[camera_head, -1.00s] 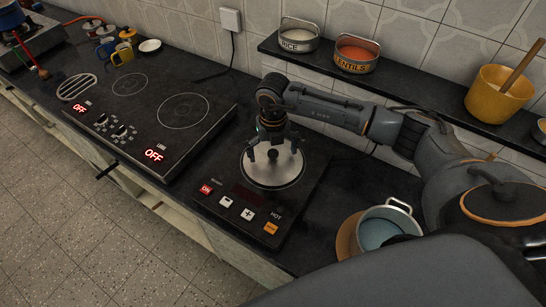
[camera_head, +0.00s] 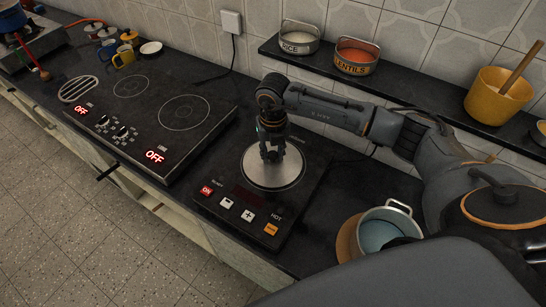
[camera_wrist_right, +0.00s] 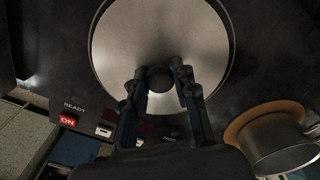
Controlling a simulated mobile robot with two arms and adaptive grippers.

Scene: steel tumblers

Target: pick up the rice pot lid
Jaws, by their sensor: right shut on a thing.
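The rice pot lid (camera_head: 290,177) is a round steel disc with a dark knob at its centre. It lies over the single induction hob marked READY and HOT. In the right wrist view the lid (camera_wrist_right: 122,50) fills the upper middle, with its knob (camera_wrist_right: 159,78) between my fingers. My right gripper (camera_head: 272,156) points down over the lid's centre and is shut on the knob; its fingers (camera_wrist_right: 160,82) sit on both sides of it. Whether the lid touches what is under it cannot be told. My left gripper is not in view.
A steel pot (camera_head: 388,229) stands on a round wooden board to the right. The single hob (camera_head: 222,219) shows a lit ON. A two-ring cooktop (camera_head: 154,104) lies to the left. A shelf behind holds the RICE tin (camera_head: 299,40), LENTILS tin (camera_head: 356,58) and yellow pot (camera_head: 495,98).

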